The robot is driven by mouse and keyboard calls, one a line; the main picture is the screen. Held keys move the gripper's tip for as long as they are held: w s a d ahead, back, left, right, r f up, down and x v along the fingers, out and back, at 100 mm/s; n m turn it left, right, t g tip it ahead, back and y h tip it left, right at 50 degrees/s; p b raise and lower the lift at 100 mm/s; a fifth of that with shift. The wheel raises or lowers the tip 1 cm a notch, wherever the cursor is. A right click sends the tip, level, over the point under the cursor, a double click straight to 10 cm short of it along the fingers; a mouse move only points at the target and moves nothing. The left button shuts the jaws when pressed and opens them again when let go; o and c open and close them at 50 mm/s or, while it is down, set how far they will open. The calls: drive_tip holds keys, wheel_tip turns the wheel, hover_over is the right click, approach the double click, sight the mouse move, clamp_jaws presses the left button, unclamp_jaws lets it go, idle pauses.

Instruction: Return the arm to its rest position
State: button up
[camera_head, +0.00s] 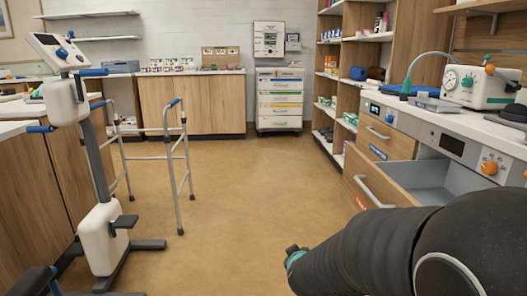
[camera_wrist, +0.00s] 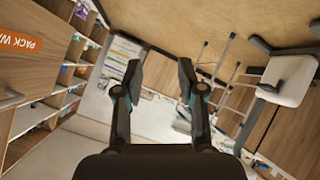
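My gripper (camera_wrist: 160,78) shows in the wrist view with its two dark fingers spread apart and nothing between them. It is open and empty. In the head view my dark arm fills the lower right, in front of the cabinet with the open drawer; the fingers are not clearly visible there. The wrist view is tilted and looks out over the floor toward the far cabinets.
An open, empty-looking drawer (camera_head: 432,182) juts out at the right beside my arm. A walking frame (camera_head: 170,150) and a pedal exerciser (camera_head: 103,238) stand at the left. The floor (camera_head: 245,200) between is clear. A drawer cart (camera_head: 279,100) stands at the back.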

drive_tip(key=s+a+r+m+g+y, duration=0.15)
drive_tip(key=s+m+g+y, duration=0.35)
drive_tip(key=s, duration=1)
drive_tip(key=s+d+r+h, duration=0.2)
drive_tip(key=s+d+r, duration=0.2)
drive_tip(key=s, duration=0.2)
drive_tip(key=s+d+r+m+h, duration=0.1)
drive_tip(key=s+d+r+h, duration=0.1)
drive_tip(key=s+d+r, duration=0.2)
drive_tip(key=s+r, duration=0.1)
drive_tip(key=s, duration=0.2)
drive_tip(key=shift+g+h+p, duration=0.3)
drive_tip(key=shift+p, duration=0.1)
